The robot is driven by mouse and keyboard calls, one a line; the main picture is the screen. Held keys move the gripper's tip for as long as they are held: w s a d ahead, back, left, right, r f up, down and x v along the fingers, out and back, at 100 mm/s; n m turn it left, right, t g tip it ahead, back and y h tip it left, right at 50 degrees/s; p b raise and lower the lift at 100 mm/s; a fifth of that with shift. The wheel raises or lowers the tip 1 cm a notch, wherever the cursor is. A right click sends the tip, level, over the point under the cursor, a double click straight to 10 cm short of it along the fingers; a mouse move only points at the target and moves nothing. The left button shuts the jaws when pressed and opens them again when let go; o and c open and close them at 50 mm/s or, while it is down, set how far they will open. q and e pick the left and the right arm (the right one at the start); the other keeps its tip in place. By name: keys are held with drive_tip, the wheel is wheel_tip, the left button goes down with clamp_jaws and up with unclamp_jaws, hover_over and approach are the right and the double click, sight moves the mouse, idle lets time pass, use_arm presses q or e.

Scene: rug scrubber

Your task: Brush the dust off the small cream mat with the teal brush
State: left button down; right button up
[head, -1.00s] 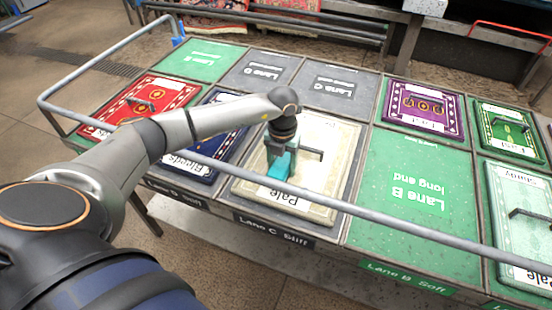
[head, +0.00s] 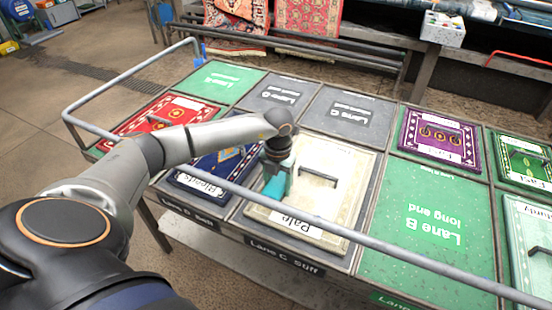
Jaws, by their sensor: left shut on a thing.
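The small cream mat (head: 335,205), labelled "Pale", lies flat in the Lane C Stiff cell and has a dark handle on it. My left gripper (head: 276,170) is above the mat's left part, pointing down. It is shut on the teal brush (head: 275,186), which is at the mat's left side. I cannot tell whether the bristles touch the mat. Dust on the mat is too faint to make out. My right gripper is not in view.
A blue mat (head: 218,168) lies left of the cream one, and a red mat (head: 150,120) beyond it. Purple (head: 437,135) and green (head: 525,165) mats lie to the right. The green Lane B cell (head: 400,220) is bare. A grey rail (head: 400,252) crosses the table's front.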

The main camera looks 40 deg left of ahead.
sight(295, 200)
use_arm(q)
drive_tip(key=shift+w+d+f, duration=0.1)
drive_tip(key=shift+w+d, duration=0.1)
drive_tip(key=shift+d, duration=0.65)
drive_tip(key=shift+w+d+r, duration=0.1)
drive_tip(key=shift+w+d, duration=0.1)
drive_tip(key=shift+d, duration=0.7)
drive_tip(key=shift+w+d+f, duration=0.1)
drive_tip(key=shift+w+d, duration=0.1)
drive_tip(key=shift+d, duration=0.65)
drive_tip(key=shift+s+a, duration=0.25)
drive_tip(key=shift+a, duration=0.85)
drive_tip(key=shift+s+a, duration=0.3)
drive_tip(key=shift+a, duration=0.75)
drive_tip(key=shift+s+a, duration=0.25)
drive_tip(key=shift+a, duration=0.85)
drive_tip(key=shift+w+d, duration=0.25)
drive_tip(key=shift+d, duration=0.85)
drive_tip(key=shift+w+d, duration=0.3)
drive_tip(key=shift+d, duration=0.75)
drive_tip(key=shift+w+d, duration=0.25)
drive_tip(key=shift+d, duration=0.85)
wheel_tip(295, 200, up, 6)
drive_tip(key=p, duration=0.5)
